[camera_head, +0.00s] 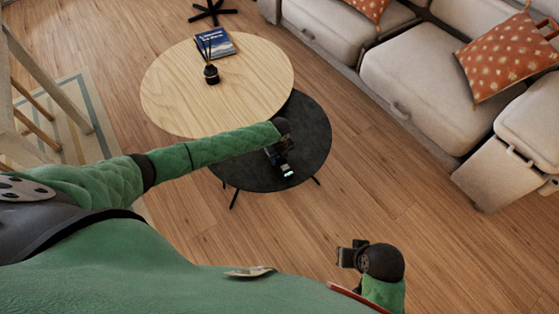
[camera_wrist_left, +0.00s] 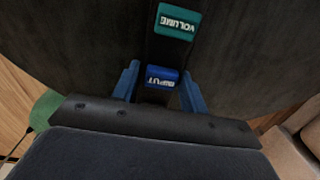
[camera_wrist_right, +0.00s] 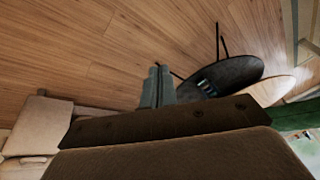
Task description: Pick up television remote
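The television remote (camera_head: 287,171) is dark and lies on the black round table (camera_head: 312,125), partly hidden by my left gripper (camera_head: 279,158) in the head view. In the left wrist view the remote (camera_wrist_left: 165,48) shows a teal VOLUME button and a blue INPUT button. The two blue fingers of my left gripper (camera_wrist_left: 160,82) stand on either side of it, beside the INPUT button. Whether they press on its sides I cannot tell. My right gripper (camera_head: 347,255) is over the floor, away from the table. In the right wrist view its fingers (camera_wrist_right: 158,84) are together and empty.
A light wooden round table (camera_head: 240,105) overlaps the black one and holds a blue book (camera_head: 214,43) and a dark reed diffuser (camera_head: 211,74). A beige sofa (camera_head: 415,95) with orange cushions (camera_head: 505,58) stands at the right. Wooden floor lies clear between sofa and tables.

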